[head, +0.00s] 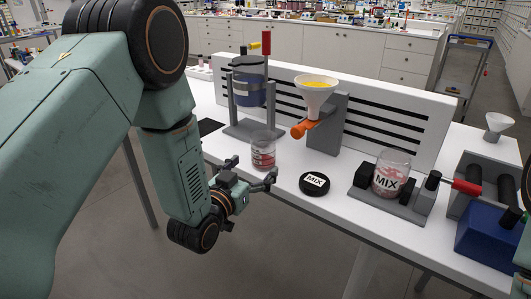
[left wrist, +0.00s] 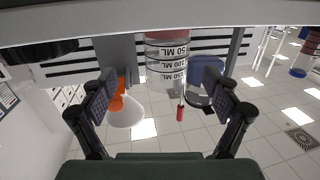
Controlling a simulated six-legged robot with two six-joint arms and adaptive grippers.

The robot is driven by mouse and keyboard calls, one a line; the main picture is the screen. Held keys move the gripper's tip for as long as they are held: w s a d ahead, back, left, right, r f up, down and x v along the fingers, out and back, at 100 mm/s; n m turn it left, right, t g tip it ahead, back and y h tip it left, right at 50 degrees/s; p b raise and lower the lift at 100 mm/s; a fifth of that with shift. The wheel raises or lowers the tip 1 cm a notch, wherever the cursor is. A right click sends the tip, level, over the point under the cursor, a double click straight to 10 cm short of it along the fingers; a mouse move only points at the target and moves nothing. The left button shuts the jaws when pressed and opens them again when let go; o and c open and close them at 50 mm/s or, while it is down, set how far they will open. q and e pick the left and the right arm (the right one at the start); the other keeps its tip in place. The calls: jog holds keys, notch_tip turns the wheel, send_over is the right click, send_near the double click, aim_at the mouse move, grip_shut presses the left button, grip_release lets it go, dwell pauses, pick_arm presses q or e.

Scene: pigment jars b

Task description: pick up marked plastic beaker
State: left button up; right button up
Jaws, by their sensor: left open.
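My left gripper (head: 254,169) is open and empty at the bench's front edge, close in front of the beaker. In the wrist view the beaker lies between the lines of the two open fingers (left wrist: 160,88), beyond their tips. I cannot tell the exact gap. My right gripper does not show.
Behind the beaker stands a blue vessel on a grey stand (head: 248,88). To its right are a funnel with yellow powder (head: 316,92) above an orange spout, a black MIX disc (head: 314,184), and a MIX jar (head: 391,174) in a grey holder. A slotted white panel (head: 405,119) bounds the back.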

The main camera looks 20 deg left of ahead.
aim_at(258, 159)
pick_arm(q)
jog(key=shift+w+a+f, duration=0.2)
jog(key=shift+w+a, duration=0.05)
jog(key=shift+w, duration=0.35)
jog(key=shift+w+a+f, duration=0.2)
jog(key=shift+w+a, duration=0.05)
jog(key=shift+w, duration=0.35)
jog(key=w, duration=0.2)
jog(key=w+d, duration=0.1)
jog(key=w, duration=0.1)
jog(key=shift+w+d+b, duration=0.1)
jog(key=shift+w+b, duration=0.2)
jog(key=shift+w, duration=0.05)
jog(key=shift+w+a+f, duration=0.2)
jog(key=shift+w, duration=0.25)
jog(key=shift+s+d+r, duration=0.15)
jog(key=shift+d, duration=0.1)
jog(key=shift+d+r, duration=0.1)
jog(key=shift+c, duration=0.7)
jog(key=shift+a+f, duration=0.2)
jog(key=shift+a, duration=0.05)
jog(key=c, duration=0.6)
jog(key=shift+d+r, duration=0.15)
jog(key=shift+d, duration=0.05)
jog(key=c, duration=0.5)
jog(key=shift+a, duration=0.15)
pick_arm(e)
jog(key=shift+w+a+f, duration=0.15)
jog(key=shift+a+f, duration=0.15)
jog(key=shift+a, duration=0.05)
